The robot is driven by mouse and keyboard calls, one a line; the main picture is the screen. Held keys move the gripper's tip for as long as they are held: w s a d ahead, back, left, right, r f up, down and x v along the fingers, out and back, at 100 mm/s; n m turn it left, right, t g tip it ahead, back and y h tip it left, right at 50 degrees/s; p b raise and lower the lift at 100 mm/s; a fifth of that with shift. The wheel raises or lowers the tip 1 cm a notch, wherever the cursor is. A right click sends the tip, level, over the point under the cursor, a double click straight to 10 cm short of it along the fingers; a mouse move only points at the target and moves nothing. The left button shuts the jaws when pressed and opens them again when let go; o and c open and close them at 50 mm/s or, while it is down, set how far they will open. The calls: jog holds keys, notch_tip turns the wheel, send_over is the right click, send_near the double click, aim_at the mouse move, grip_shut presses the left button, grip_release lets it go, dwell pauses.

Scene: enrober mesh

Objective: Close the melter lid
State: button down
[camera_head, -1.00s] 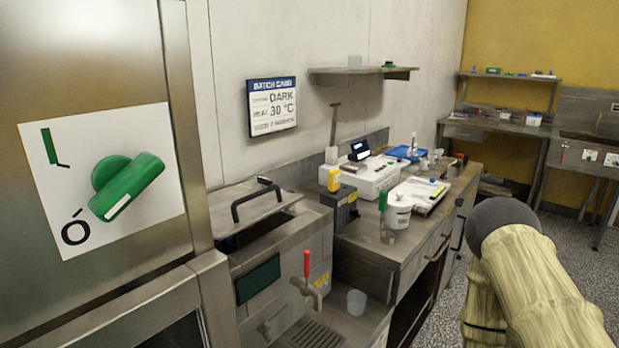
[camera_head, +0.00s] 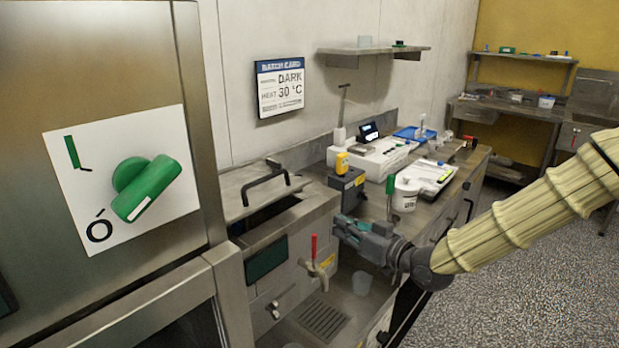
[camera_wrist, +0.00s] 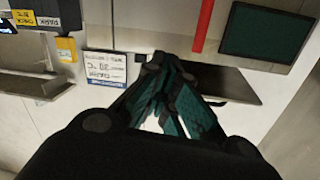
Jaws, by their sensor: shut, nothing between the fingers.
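The melter (camera_head: 285,245) is a steel box at the lower middle of the head view, with a dark screen and a red-handled tap on its front. Its lid (camera_head: 236,189) is a steel plate with a black bar handle (camera_head: 265,187). The lid sits toward the back, and a dark opening (camera_head: 272,214) shows in front of it. My gripper (camera_head: 343,227) is shut and empty, just right of the melter near its top right corner, apart from the lid handle. In the wrist view my gripper (camera_wrist: 165,75) shows its fingers together, with the melter's dark screen (camera_wrist: 268,33) at upper right.
A steel cabinet with a green knob (camera_head: 147,188) stands close on the left. Right of the melter, the counter holds a dark box with a yellow item (camera_head: 345,180), a white tub (camera_head: 405,193) and a white scale (camera_head: 374,157).

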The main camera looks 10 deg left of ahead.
notch_tip(320, 180, up, 13)
jog(key=a+n+y, duration=0.1)
jog(key=n+y, duration=0.2)
jog(key=r+p, duration=0.1)
jog(key=p, duration=0.1)
send_over(304, 186)
jog(key=f, duration=0.1)
jog(key=d+f+p, duration=0.1)
jog(key=f, duration=0.1)
jog(key=shift+d+f, duration=0.15)
jog(key=shift+f, duration=0.15)
jog(key=shift+f, duration=0.1)
jog(key=f, duration=0.1)
jog(key=f+b, duration=0.1)
jog(key=d+f+b, duration=0.1)
jog(key=shift+s+f, duration=0.25)
jog(key=shift+f, duration=0.15)
jog(key=shift+a+r, duration=0.1)
